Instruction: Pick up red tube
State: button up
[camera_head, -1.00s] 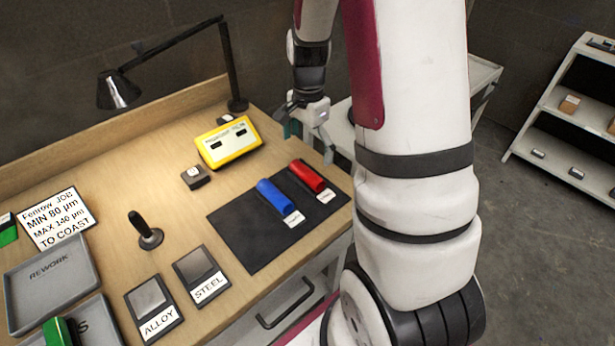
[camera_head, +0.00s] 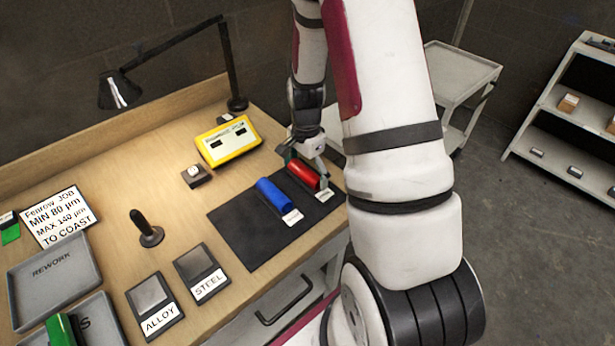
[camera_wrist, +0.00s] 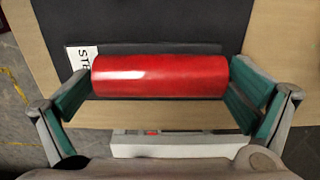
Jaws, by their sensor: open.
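The red tube (camera_head: 304,174) lies on the dark mat (camera_head: 246,238) at the right end of the workbench, with a small white label at its near end. My gripper (camera_head: 307,172) is low over the tube, its fingers on either side of it. In the wrist view the red tube (camera_wrist: 160,76) lies crosswise between the two green-padded fingers of my open gripper (camera_wrist: 160,92), one finger near each end. Whether the pads touch the tube cannot be told. The label beside it is partly hidden.
A blue tube (camera_head: 274,195) lies on the same mat, just left of the red one. A yellow gauge box (camera_head: 228,141), a small grey block (camera_head: 195,175) and a black-handled tool (camera_head: 146,230) stand further left. A lamp (camera_head: 118,90) reaches over the bench.

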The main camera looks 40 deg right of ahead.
aim_at(308, 171)
jog(key=c, duration=1.1)
jog(key=shift+r, duration=0.15)
jog(key=shift+w+r, duration=0.1)
jog(key=shift+r, duration=0.8)
jog(key=shift+s+a+r, duration=0.15)
jog(key=shift+s+r, duration=0.4)
jog(key=shift+r, duration=0.25)
jog(key=s+a, duration=0.1)
jog(key=s, duration=0.3)
jog(key=s+a+r, duration=0.1)
jog(key=s, duration=0.3)
jog(key=s+a, duration=0.2)
jog(key=s, duration=0.2)
jog(key=shift+s+r, duration=0.15)
jog(key=shift+r, duration=0.05)
jog(key=s+p, duration=0.2)
jog(key=p, duration=0.1)
jog(key=shift+a, duration=0.25)
